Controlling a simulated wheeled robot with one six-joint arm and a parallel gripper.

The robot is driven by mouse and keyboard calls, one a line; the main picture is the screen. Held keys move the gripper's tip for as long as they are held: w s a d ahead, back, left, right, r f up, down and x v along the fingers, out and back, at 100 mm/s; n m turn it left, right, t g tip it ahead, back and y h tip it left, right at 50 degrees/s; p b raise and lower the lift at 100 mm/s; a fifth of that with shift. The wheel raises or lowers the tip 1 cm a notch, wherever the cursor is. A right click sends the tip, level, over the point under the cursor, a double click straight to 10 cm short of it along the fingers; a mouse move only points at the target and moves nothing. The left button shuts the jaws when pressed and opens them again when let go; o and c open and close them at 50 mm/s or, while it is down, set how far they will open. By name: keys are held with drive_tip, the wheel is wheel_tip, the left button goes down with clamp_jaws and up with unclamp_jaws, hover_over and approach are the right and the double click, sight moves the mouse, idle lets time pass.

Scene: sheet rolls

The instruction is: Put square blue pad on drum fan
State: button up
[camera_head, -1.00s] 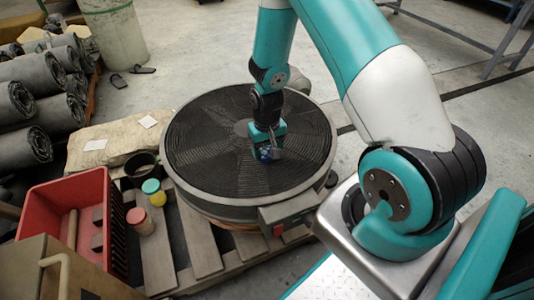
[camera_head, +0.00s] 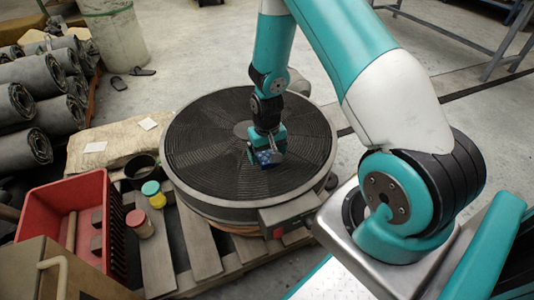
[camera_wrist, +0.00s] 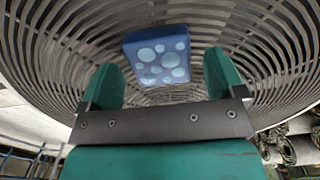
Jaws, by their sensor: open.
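The square blue pad (camera_head: 264,158) has pale round spots. It is at the drum fan's grille, a little below the middle in the head view, and looks to rest on it. The drum fan (camera_head: 205,150) is a wide, round, dark-grilled unit lying flat. My gripper (camera_head: 268,151) is over the grille, right at the pad. In the wrist view the pad (camera_wrist: 158,52) shows between and just beyond the two spread fingers of my gripper (camera_wrist: 163,68), with gaps on both sides. The pad's underside is hidden.
The fan lies on a wooden pallet (camera_head: 198,245). A red crate (camera_head: 62,190), a black cup (camera_head: 140,168) and two small jars (camera_head: 140,222) (camera_head: 153,192) stand to its left. Grey sheet rolls (camera_head: 40,80) are stacked at far left.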

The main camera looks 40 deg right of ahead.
sight(267, 156)
drive_tip(key=a+r+n+y+p, duration=0.1)
drive_tip(key=a+r, duration=0.2)
drive_tip(key=r, duration=0.6)
drive_tip(key=a+r+n+p, duration=0.1)
drive_tip(key=a+r+p, duration=0.15)
drive_tip(key=r, duration=0.65)
drive_tip(key=s+a+r+n+y, duration=0.3)
drive_tip(key=s+a+r+n, duration=0.5)
drive_tip(key=s+a+r, duration=0.8)
drive_tip(key=s, duration=0.3)
drive_tip(key=shift+s+r+b, duration=0.2)
drive_tip(key=shift+r+b, duration=0.15)
drive_tip(key=shift+b, duration=0.05)
drive_tip(key=shift+a, duration=0.1)
